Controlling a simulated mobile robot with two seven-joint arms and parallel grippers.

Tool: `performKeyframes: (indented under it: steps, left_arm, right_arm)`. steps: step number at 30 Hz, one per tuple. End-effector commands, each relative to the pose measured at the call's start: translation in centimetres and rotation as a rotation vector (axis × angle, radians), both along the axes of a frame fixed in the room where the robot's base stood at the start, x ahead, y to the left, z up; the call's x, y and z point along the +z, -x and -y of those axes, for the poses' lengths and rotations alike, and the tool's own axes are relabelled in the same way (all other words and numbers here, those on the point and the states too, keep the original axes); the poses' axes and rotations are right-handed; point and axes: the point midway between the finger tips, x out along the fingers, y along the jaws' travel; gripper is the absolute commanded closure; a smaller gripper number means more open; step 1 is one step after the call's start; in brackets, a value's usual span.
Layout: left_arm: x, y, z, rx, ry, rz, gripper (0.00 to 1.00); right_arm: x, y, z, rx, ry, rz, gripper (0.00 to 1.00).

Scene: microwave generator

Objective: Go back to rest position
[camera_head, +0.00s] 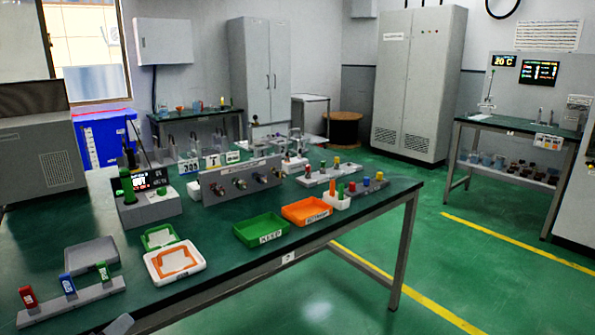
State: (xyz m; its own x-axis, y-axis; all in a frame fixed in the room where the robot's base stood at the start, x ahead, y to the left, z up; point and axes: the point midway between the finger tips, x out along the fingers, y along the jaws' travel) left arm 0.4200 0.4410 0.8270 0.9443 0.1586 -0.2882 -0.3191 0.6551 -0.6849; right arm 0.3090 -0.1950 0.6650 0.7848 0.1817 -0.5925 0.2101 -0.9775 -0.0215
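Neither of my grippers can be made out in the head view. A small grey piece at the bottom edge, left of the middle, is cut off by the frame, and I cannot tell what it is. The long dark green worktable (222,277) stands in front of me. On it are a green tray (262,229), an orange tray (307,211), and a white tray with an orange insert (175,262).
A grey holder (75,300) with red, blue and green pieces lies at the near left. A device with a lit display (148,203) and a connector panel (242,180) stand behind the trays. A side bench (514,128) stands at right. The floor (470,220) between is clear.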

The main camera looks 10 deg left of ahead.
Motion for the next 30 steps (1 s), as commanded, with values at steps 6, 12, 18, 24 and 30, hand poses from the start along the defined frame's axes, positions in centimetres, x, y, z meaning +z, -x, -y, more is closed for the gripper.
performKeyframes:
  steps: [6,12,18,24,30]
  left_arm:
    - [-7.1,5.2,5.9,0.243,0.739,-0.099,0.3]
    - [-10.7,9.2,14.3,0.518,1.404,-0.163,0.3]
    - [-11.5,11.2,21.3,0.744,1.871,-0.196,0.3]
    - [-11.5,11.7,23.8,0.829,2.032,-0.206,0.3]
    - [-11.5,11.7,23.8,0.829,2.032,-0.206,0.3]
  right_arm:
    - [2.3,0.1,0.1,-0.007,0.003,0.0,0.57]
    - [4.0,0.2,0.5,-0.01,0.013,0.005,0.57]
    - [4.8,0.4,0.7,-0.009,0.019,0.003,0.57]
    - [4.7,0.7,0.7,-0.008,0.022,-0.004,0.57]
    - [4.7,0.7,0.7,-0.008,0.022,-0.004,0.57]
